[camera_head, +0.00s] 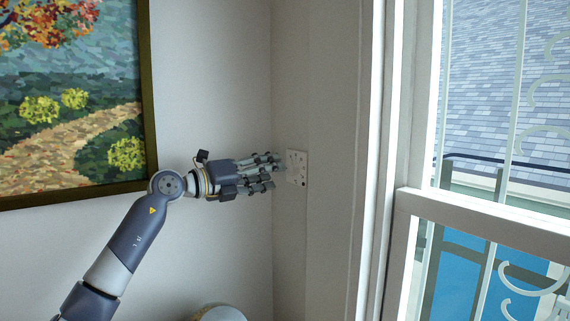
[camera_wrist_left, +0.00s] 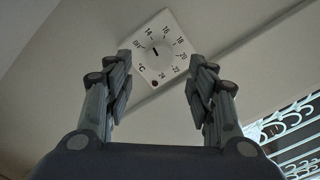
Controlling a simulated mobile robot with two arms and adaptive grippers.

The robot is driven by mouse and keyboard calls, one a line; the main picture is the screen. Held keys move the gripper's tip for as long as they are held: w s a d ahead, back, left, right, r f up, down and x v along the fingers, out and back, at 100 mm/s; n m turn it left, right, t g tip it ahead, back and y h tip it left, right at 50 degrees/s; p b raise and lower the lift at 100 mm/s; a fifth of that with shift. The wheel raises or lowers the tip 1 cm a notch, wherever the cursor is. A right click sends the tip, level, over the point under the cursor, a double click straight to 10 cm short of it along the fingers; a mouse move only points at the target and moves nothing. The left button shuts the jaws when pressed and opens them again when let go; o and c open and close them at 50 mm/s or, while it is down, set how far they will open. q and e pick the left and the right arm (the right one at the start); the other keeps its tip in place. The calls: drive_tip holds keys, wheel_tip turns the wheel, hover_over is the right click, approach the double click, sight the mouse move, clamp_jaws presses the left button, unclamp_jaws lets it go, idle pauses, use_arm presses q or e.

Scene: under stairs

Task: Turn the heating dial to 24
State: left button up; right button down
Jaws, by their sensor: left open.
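The heating dial (camera_head: 298,168) is a small white square plate on the wall near the corner. In the left wrist view the dial (camera_wrist_left: 160,47) shows tilted, with OFF, several numbers from 14 to 24 and a °C mark around a pale centre. A short dark mark shows near the centre, on the OFF side; I cannot tell the exact setting. My left gripper (camera_head: 277,170) is open beside the plate, pointing at it. In the wrist view the fingers of this gripper (camera_wrist_left: 161,63) stand apart on either side of the dial, with nothing between them. My right gripper is not in view.
A framed landscape painting (camera_head: 75,95) hangs on the wall behind my left arm. A white-framed window (camera_head: 480,215) with scrolled bars is at the right. A pale rounded object (camera_head: 220,313) shows at the bottom edge. The wall around the dial is bare.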

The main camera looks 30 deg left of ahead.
sight(289, 170)
use_arm(q)
drive_tip(key=p+x, duration=0.1)
drive_tip(key=x, duration=0.3)
drive_tip(key=shift+w+r, duration=0.1)
drive_tip(key=shift+w, duration=0.1)
drive_tip(key=shift+w+d+p, duration=0.25)
drive_tip(key=shift+w+p, duration=0.15)
drive_tip(key=shift+w, duration=0.05)
drive_tip(key=c, duration=1.1)
